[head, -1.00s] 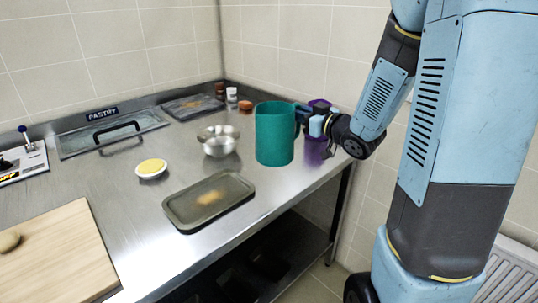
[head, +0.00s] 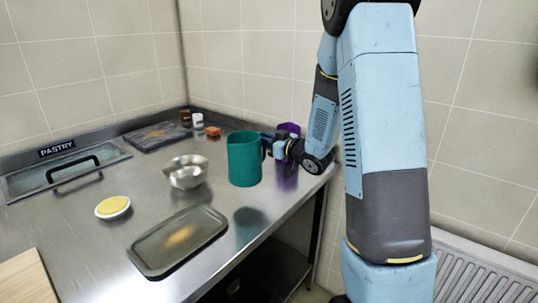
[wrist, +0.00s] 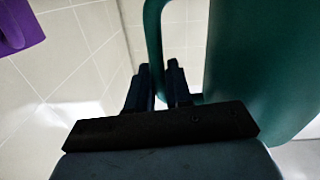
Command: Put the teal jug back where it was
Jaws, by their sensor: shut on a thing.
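The teal jug (head: 243,160) is upright over the right part of the steel counter, right of the metal bowl. A dark teal reflection shows on the counter below it, apart from its base, so it looks held above the surface. My gripper (head: 270,146) is at the jug's right side, shut on its handle. In the wrist view the handle (wrist: 152,35) runs down to the two dark fingers (wrist: 159,88), and the jug's body (wrist: 255,60) fills the right side.
A purple object (head: 288,172) stands behind my gripper; it also shows in the wrist view (wrist: 20,25). The metal bowl (head: 186,174), a dish with yellow contents (head: 113,207) and a dark tray (head: 165,255) are left of the jug. Small jars (head: 198,121) stand at the back.

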